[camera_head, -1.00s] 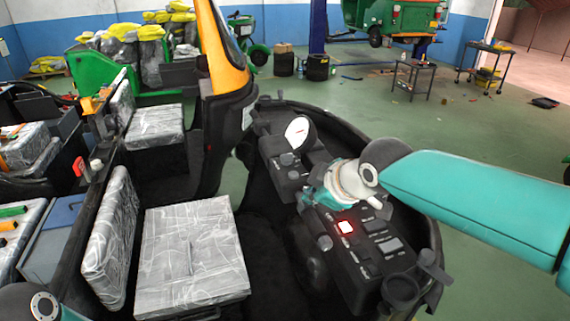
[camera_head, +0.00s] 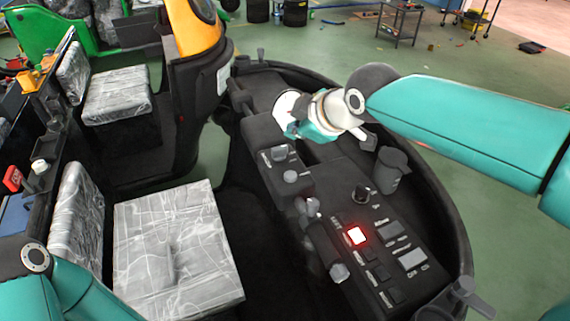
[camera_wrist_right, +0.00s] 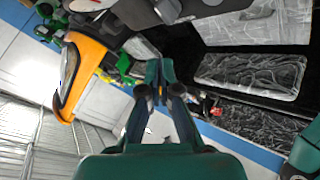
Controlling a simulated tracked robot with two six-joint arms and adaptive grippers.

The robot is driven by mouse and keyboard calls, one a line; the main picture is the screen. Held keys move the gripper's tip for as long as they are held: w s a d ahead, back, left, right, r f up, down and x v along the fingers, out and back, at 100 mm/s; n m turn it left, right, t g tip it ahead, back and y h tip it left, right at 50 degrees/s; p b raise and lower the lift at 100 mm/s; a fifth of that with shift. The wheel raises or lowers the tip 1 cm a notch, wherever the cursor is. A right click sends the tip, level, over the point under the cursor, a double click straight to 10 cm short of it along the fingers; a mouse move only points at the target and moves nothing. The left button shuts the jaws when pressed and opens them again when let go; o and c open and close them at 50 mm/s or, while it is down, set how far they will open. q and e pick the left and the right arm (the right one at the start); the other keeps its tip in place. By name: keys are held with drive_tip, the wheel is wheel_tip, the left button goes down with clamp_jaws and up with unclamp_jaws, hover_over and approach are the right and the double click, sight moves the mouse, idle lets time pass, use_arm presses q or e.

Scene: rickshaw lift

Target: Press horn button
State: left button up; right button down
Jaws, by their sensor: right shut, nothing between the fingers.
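A lit button (camera_head: 356,235), white with a red glow, is on the dark dashboard panel (camera_head: 330,185) of the rickshaw. Several dark buttons sit around it, with labels too small to read, so I cannot tell which is the horn button.
Knobs (camera_head: 339,272) and a lever stand up along the panel's left side. A dark cup-like part (camera_head: 391,168) stands at the right. Plastic-wrapped seats (camera_head: 175,250) are to the left. The space above the near panel is clear.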

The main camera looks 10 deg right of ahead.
drive_tip(key=shift+a, duration=0.3)
drive_tip(key=b, duration=0.6)
hover_over(291, 176)
wheel_tip(291, 176, down, 8)
drive_tip(key=shift+d+r, duration=0.1)
drive_tip(key=shift+r, duration=0.1)
drive_tip(key=shift+f+b, duration=0.6)
drive_tip(key=shift+b, duration=0.1)
idle(0.4)
drive_tip(key=shift+f+b, duration=0.35)
drive_tip(key=shift+b, duration=0.05)
